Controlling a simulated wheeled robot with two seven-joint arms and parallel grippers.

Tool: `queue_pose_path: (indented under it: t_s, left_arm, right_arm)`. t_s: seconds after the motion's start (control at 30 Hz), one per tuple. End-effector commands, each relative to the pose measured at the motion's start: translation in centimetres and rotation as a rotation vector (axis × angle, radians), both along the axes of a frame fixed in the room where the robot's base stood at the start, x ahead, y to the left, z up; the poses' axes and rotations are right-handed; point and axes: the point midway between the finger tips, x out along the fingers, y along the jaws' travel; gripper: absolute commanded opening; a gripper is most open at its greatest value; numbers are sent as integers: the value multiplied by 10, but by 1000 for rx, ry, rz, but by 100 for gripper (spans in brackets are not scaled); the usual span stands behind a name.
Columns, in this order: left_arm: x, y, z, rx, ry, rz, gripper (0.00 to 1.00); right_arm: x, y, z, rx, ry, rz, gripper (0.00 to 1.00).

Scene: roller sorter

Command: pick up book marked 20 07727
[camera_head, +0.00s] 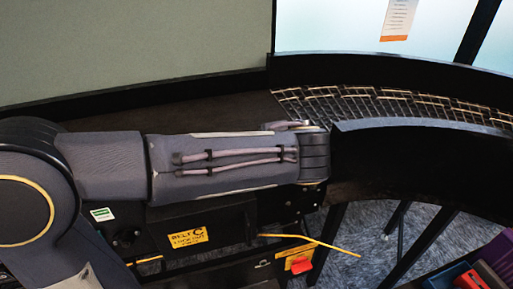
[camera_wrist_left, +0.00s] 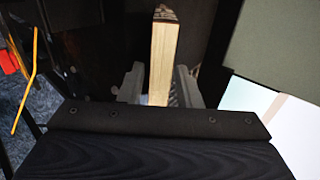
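In the left wrist view a book (camera_wrist_left: 162,58) stands on edge with its pale page edges toward the camera. No number can be read on it. My left gripper (camera_wrist_left: 160,86) has one grey finger on each side of the book, close against it, and appears shut on it. In the head view my left arm reaches in from the left across the front of the sorter. Its gripper and the book are hidden there beyond the wrist. My right gripper is in neither view.
A curved roller conveyor (camera_head: 395,106) with dark side rails runs to the right. A black machine body with a yellow belt label (camera_head: 188,238) and a red switch (camera_head: 301,265) is below my arm. Red and purple items (camera_head: 470,280) lie at the lower right.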

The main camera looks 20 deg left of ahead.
Motion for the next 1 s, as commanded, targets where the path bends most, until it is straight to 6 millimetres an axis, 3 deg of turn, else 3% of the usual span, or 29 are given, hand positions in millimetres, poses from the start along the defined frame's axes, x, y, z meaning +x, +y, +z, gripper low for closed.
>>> queue_pose_path:
  t_s: [0.03, 0.27, 0.67, 0.9, 1.0]
  left_arm:
    - [0, 0, 0, 0, 0, 0, 31]
    - [0, 0, 0, 0, 0, 0, 1]
    - [0, 0, 4, -1, -2, -1, 0]
    - [0, 0, 32, -5, -4, 0, 0]
    - [-15, -5, 49, -5, -6, -3, 0]
  right_arm:
    - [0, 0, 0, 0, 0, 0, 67]
    - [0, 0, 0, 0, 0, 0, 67]
    - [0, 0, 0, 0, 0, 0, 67]
    - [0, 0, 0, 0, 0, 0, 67]
    - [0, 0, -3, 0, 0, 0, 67]
